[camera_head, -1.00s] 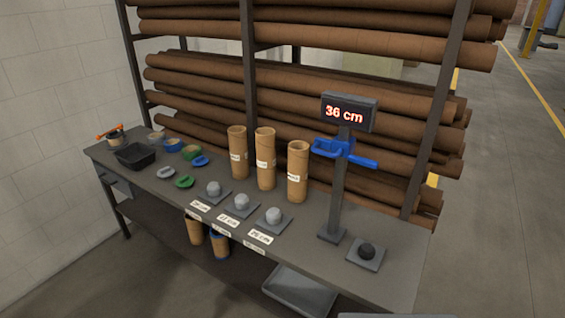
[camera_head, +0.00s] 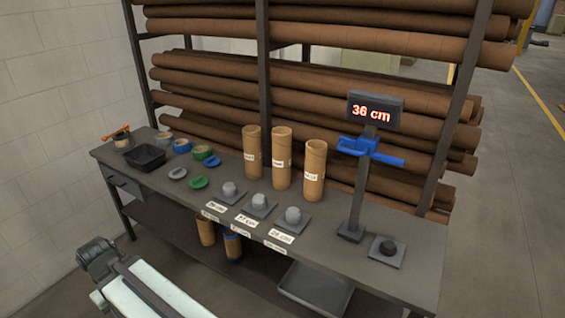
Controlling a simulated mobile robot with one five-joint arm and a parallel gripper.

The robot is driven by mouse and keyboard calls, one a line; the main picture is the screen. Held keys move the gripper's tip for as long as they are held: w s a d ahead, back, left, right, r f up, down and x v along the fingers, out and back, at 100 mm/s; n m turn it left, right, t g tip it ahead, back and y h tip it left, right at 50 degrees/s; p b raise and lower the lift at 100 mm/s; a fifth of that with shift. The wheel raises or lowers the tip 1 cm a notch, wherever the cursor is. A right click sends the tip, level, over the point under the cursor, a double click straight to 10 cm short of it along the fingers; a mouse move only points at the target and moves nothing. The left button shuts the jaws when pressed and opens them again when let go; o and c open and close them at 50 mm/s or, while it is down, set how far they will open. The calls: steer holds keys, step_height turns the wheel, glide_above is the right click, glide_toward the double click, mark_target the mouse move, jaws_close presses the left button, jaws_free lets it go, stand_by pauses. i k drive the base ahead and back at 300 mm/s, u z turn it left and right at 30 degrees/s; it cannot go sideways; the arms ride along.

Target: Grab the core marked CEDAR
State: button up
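Three upright brown cardboard cores stand in a row on the bench: the left core (camera_head: 252,152), the middle core (camera_head: 282,160) and the right core (camera_head: 314,172). Each carries a white label with small dark print too small to read, so I cannot tell which is marked CEDAR. Part of my arm shows at the lower left, away from the cores. No gripper fingers can be made out.
A gauge post with a blue clamp (camera_head: 370,150) reads 36 cm (camera_head: 371,112). Long rolls fill the rack behind.

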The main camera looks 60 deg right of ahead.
mark_target(282, 159)
steer(key=z, duration=0.1)
steer(key=i, duration=1)
steer(key=u, duration=0.05)
